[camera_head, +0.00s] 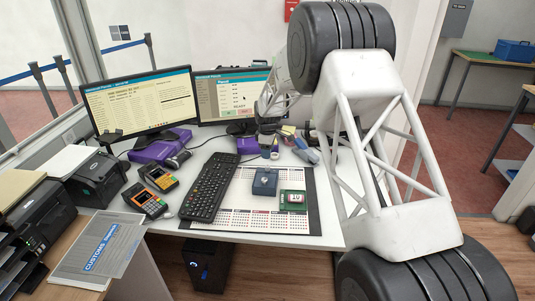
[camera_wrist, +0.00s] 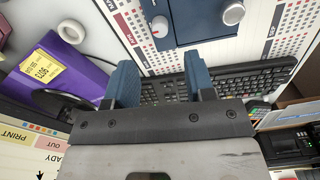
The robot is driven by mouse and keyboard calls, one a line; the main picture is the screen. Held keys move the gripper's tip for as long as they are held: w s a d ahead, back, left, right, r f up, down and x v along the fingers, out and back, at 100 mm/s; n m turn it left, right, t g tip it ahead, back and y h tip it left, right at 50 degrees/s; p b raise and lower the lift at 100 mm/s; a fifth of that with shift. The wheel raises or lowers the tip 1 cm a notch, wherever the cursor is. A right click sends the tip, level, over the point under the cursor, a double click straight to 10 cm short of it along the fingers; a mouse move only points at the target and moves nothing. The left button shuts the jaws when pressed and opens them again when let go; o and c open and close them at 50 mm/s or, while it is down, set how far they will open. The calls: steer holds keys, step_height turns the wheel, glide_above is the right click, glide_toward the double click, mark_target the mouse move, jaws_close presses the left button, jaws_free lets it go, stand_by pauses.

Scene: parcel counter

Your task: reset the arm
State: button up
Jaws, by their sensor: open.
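In the wrist view my gripper (camera_wrist: 162,78) shows two blue fingers spread apart, with nothing between them. Beyond them are the black keyboard (camera_wrist: 222,80) and a blue box with knobs (camera_wrist: 203,22). The gripper is above the desk and touches neither, as far as I see. In the head view my white arm comes from the right and bends down in front of the right monitor (camera_head: 207,97). The fingers are hard to make out there.
The blue box (camera_head: 265,181) and a green-based device (camera_head: 291,200) stand on a calendar mat (camera_head: 315,212). The keyboard (camera_head: 209,187), card terminals (camera_head: 146,201) and left monitor (camera_head: 140,103) are to the left. Small items crowd the desk behind the mat. The desk's front right corner is clear.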

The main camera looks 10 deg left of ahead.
steer(key=shift+s+d+r, duration=0.2)
steer(key=shift+d+r, duration=0.05)
steer(key=shift+r, duration=0.3)
steer(key=s+d+r+m+t, duration=0.1)
steer(key=s+d+r+m, duration=0.3)
steer(key=s+d+r, duration=0.7)
steer(key=s+d+r+m, duration=0.4)
steer(key=s+d+r, duration=0.3)
steer(key=s+r, duration=0.65)
steer(key=s+d+m, duration=0.3)
steer(key=s, duration=0.9)
steer(key=s+d+m+t, duration=0.1)
steer(key=s+d+m, duration=0.2)
steer(key=s, duration=0.9)
steer(key=s+d+m, duration=0.3)
steer(key=s+d, duration=0.2)
steer(key=s, duration=0.7)
steer(key=shift+s+t, duration=0.25)
steer(key=shift+t, duration=0.05)
